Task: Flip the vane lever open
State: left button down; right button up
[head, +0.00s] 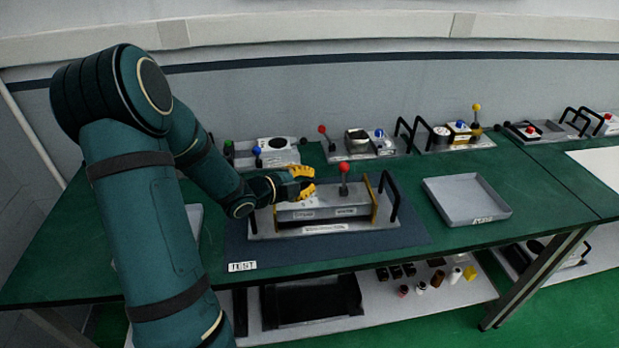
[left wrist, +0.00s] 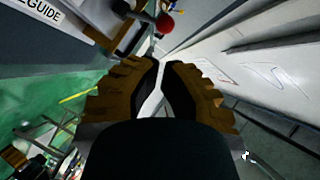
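The vane lever (head: 343,178) is a dark, near-upright stick with a red ball knob (head: 344,167). It stands on the grey waveguide unit (head: 322,212) on the bench mat. My left gripper (head: 308,181), with yellow fingers, is just left of the lever, above the unit, apart from the knob. In the left wrist view a red ball (left wrist: 165,22) shows just beyond my left fingertips (left wrist: 162,62). Those fingers are close together with a thin pale strip between the pads; whether they are fully shut is unclear. I see nothing held. My right gripper is not in view.
A black handle (head: 388,193) rises at the unit's right end. An empty grey tray (head: 478,217) stands to the right on the green bench. Several lever and knob units line the back, one with a red-knobbed lever (head: 322,130).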

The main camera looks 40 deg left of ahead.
aim_at(340, 169)
pick_arm(q)
jog(key=x, duration=1.1)
jog(key=shift+s+d, duration=0.1)
jog(key=shift+w+f+b, duration=0.35)
jog(key=shift+w+b, duration=0.2)
jog(key=shift+b, duration=0.5)
jog(key=shift+w+a+b, duration=0.25)
jog(key=shift+a+b, duration=0.1)
jog(key=shift+b, duration=0.1)
jog(key=shift+r, duration=0.15)
